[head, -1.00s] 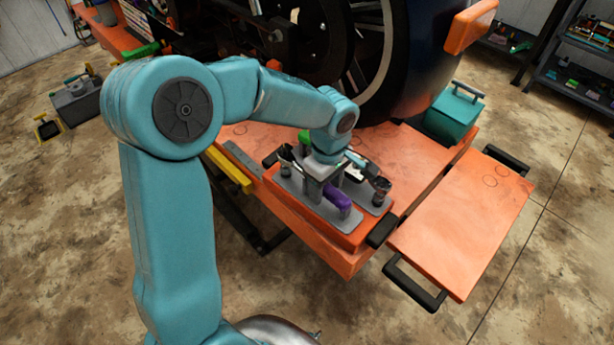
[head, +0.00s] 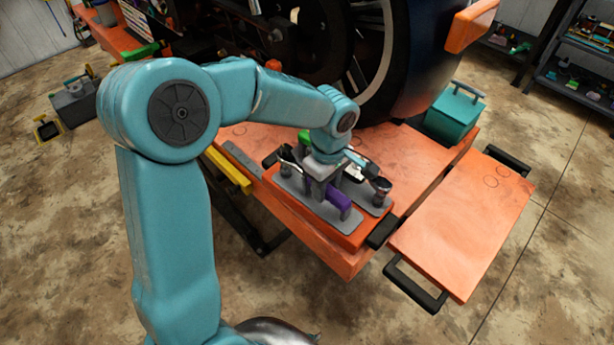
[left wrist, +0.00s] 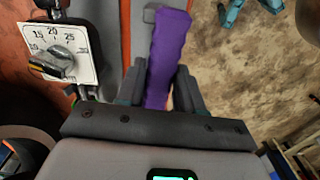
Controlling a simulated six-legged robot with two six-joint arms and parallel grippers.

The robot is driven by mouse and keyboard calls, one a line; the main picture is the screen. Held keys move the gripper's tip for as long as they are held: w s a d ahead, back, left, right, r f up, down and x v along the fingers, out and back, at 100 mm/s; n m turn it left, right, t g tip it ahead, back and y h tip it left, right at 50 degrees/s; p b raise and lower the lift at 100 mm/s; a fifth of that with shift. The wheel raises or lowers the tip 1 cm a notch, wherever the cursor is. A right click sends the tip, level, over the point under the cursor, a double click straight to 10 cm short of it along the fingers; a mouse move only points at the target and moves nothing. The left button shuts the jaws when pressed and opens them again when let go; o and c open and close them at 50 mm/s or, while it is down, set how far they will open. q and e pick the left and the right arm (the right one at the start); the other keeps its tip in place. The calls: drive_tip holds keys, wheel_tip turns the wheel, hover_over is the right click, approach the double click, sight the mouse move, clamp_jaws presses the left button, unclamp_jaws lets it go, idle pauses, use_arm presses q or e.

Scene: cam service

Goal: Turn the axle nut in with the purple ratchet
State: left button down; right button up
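The purple ratchet (head: 338,203) is at the orange tray with grey pads on the orange platform. My left gripper (head: 322,188) is down over it, and purple shows on both sides of the fingers. In the left wrist view, the purple handle (left wrist: 167,45) runs up between the two dark fingers (left wrist: 159,92), slightly tilted. The fingers appear to press on its sides, so the gripper looks shut on it. The ratchet's head is hidden. The large black wheel (head: 375,60) stands behind the platform. I cannot make out the axle nut. My right gripper is out of view.
A white dial card with numbers (left wrist: 60,50) is left of the handle. Dark upright tools stand in the tray (head: 350,238). A teal box (head: 453,112) sits at the platform's back right. An orange side table (head: 460,225) with black handles stands at right.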

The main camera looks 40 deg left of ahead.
use_arm(q)
drive_tip(key=shift+r+p, duration=0.45)
drive_tip(key=shift+r, duration=0.3)
